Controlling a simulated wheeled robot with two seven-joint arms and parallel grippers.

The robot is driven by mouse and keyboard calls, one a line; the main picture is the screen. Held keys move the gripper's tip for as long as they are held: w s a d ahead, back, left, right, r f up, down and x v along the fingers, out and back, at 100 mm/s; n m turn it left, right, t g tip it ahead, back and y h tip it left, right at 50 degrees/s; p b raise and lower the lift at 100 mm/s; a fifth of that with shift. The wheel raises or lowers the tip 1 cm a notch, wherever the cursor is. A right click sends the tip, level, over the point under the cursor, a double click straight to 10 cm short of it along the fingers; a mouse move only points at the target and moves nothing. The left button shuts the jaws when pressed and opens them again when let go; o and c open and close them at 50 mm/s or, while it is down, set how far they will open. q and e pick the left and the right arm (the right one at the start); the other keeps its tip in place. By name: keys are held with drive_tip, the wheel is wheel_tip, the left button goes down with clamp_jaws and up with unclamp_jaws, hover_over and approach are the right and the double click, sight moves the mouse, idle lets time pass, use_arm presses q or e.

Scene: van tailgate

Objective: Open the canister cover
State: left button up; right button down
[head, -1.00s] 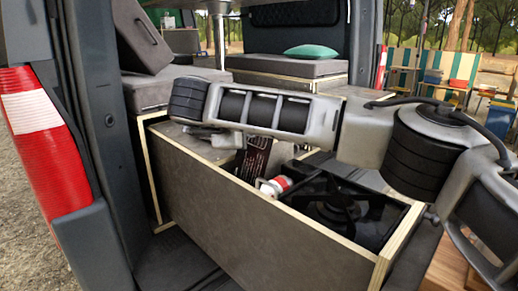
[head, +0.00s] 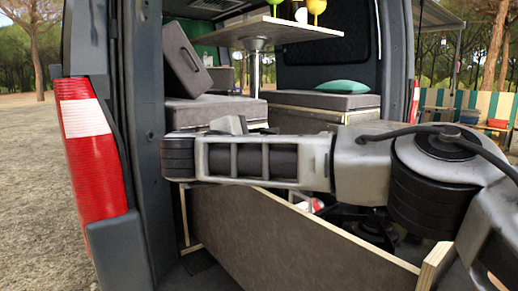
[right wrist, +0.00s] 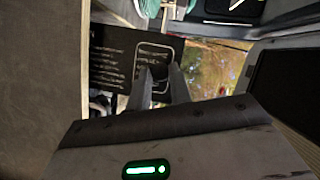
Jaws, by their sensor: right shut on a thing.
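The canister cover is a black panel with pale printed lines and a pale outlined shape (right wrist: 112,58) in the right wrist view. My right gripper (right wrist: 160,76) has its two fingers close together at the panel's right edge and is shut on it. The exact contact is dark and blurred. In the head view my right arm hides the cover. A red and white canister (head: 313,205) shows just under the arm, beside the black stove (head: 352,217) in the open drawer. My left gripper is in neither view.
The drawer's grey front panel (head: 290,245) with pale wood edges stands below my arm. The van's door pillar and red tail light (head: 83,135) are at the left. A table with goblets (head: 265,30) and cushioned benches (head: 320,100) are inside the van.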

drive_tip(key=shift+r, duration=0.1)
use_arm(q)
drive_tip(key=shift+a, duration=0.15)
use_arm(e)
drive_tip(key=c, duration=1.3)
unclamp_jaws()
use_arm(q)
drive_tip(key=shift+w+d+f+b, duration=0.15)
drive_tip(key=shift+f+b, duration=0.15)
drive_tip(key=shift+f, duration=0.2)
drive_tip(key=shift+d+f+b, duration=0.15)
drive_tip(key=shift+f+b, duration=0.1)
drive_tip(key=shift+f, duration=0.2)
use_arm(e)
drive_tip(key=v, duration=1.6)
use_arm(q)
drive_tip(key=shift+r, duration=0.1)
use_arm(e)
drive_tip(key=shift+r, duration=0.1)
